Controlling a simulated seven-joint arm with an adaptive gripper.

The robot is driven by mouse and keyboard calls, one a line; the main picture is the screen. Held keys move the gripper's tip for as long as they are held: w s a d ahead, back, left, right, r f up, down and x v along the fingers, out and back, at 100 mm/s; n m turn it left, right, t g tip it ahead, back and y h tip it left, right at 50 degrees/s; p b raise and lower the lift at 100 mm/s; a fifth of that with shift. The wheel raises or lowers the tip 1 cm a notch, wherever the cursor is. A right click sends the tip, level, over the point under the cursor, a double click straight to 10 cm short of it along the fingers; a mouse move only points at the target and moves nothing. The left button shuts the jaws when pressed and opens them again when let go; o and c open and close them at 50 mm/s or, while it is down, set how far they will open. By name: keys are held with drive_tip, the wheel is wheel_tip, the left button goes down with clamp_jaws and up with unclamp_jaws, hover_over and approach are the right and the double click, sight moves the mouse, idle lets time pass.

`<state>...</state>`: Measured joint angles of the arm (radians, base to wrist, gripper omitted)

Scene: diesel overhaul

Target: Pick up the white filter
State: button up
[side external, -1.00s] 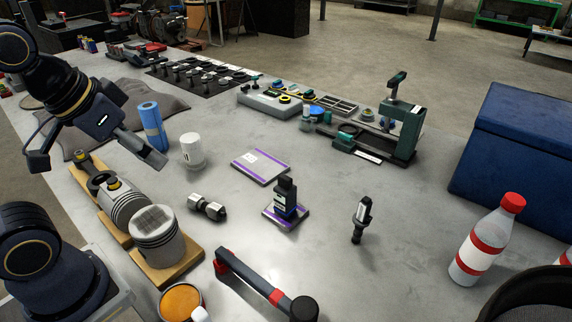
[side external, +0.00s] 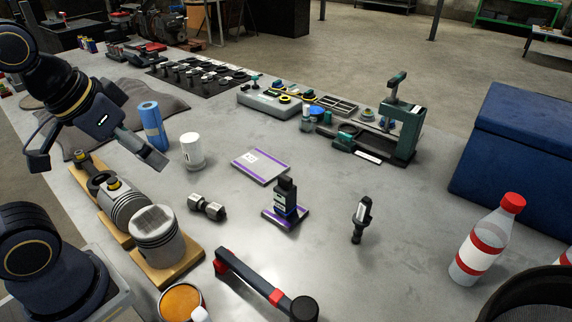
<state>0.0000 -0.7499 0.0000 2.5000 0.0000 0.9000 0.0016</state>
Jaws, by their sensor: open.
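The white filter (side external: 192,153) is a white cylinder with a dark mark low on its side. It stands upright on the grey table, right of a blue roll (side external: 152,126). My gripper (side external: 158,165) is at the left, above the table and a little left of the filter in the picture. It is open and holds nothing that I can see. Its far finger is partly hidden by the near one.
Pistons (side external: 155,237) on wooden blocks stand in front of the filter. Bare table surrounds the filter's right side.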

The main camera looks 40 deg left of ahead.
wheel_tip(320, 180, up, 3)
drive_tip(key=w+m+t, duration=0.1)
drive_tip(key=w, duration=0.1)
drive_tip(key=n+g+y, duration=0.1)
drive_tip(key=n+g, duration=0.1)
drive_tip(key=n, duration=0.3)
hover_over(189, 137)
drive_tip(key=s+d, duration=0.2)
drive_tip(key=s, duration=0.4)
wheel_tip(189, 137, down, 7)
drive_tip(key=x, duration=1)
drive_tip(key=shift+a+f, duration=0.15)
drive_tip(key=shift+a, duration=0.25)
drive_tip(key=x, duration=0.6)
drive_tip(key=shift+d, duration=0.1)
drive_tip(key=c, duration=1.5)
